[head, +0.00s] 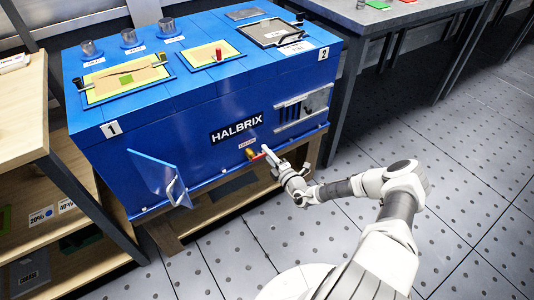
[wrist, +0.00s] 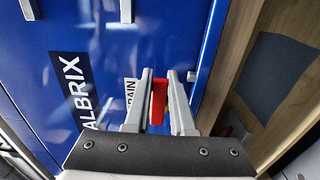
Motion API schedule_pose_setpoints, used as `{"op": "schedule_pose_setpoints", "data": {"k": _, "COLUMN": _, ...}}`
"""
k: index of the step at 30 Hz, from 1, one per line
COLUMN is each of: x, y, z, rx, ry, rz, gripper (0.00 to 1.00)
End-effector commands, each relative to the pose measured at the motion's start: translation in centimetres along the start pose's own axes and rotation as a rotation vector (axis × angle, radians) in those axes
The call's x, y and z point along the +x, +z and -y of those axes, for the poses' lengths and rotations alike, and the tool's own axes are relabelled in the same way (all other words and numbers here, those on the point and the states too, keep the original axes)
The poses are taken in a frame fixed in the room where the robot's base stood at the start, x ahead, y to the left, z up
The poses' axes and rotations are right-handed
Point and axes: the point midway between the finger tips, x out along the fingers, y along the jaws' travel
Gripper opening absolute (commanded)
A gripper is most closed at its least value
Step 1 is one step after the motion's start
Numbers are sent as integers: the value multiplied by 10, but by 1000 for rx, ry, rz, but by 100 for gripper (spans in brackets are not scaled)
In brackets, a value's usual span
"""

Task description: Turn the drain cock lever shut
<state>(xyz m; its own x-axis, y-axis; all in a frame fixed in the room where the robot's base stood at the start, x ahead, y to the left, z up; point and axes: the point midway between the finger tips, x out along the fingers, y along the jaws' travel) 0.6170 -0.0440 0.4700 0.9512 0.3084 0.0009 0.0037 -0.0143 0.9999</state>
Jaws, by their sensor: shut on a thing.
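The red drain cock lever (head: 258,156) is at the lower front of the blue HALBRIX housing (head: 180,135), beside a brass-coloured cock body (head: 249,153) under the DRAIN label (head: 246,144). My gripper (head: 266,152) is at the lever. In the wrist view the red lever (wrist: 158,102) is between the two grey fingers of my gripper (wrist: 160,76), which are shut on it. The fingers hide part of the lever, and the cock body cannot be made out in the wrist view.
A blue flap (head: 155,172) stands out from the housing's front at the left. A vent grille (head: 302,106) is to the right of the lever. The housing rests on a wooden stand (head: 215,207). A wooden shelf (head: 25,115) stands at far left. The floor (head: 365,145) at right is clear.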

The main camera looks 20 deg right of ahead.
Motion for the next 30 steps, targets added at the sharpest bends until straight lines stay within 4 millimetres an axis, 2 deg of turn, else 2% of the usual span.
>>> {"op": "schedule_pose_setpoints", "data": {"k": 6, "x": -1, "y": -2, "z": 2, "rx": 4, "ry": -5, "rz": -3, "gripper": 0}}
{"op": "schedule_pose_setpoints", "data": {"k": 7, "x": -1, "y": -2, "z": 2, "rx": 4, "ry": -5, "rz": -3, "gripper": 24}}
{"op": "schedule_pose_setpoints", "data": {"k": 12, "x": -1, "y": -2, "z": 2, "rx": 3, "ry": -4, "rz": -2, "gripper": 52}}
{"op": "schedule_pose_setpoints", "data": {"k": 23, "x": -5, "y": 0, "z": 0, "rx": 1, "ry": -2, "rz": 0, "gripper": 52}}
{"op": "schedule_pose_setpoints", "data": {"k": 26, "x": -17, "y": 0, "z": -1, "rx": 2, "ry": -4, "rz": 0, "gripper": 52}}
{"op": "schedule_pose_setpoints", "data": {"k": 30, "x": -47, "y": 0, "z": -3, "rx": 2, "ry": -5, "rz": 2, "gripper": 52}}
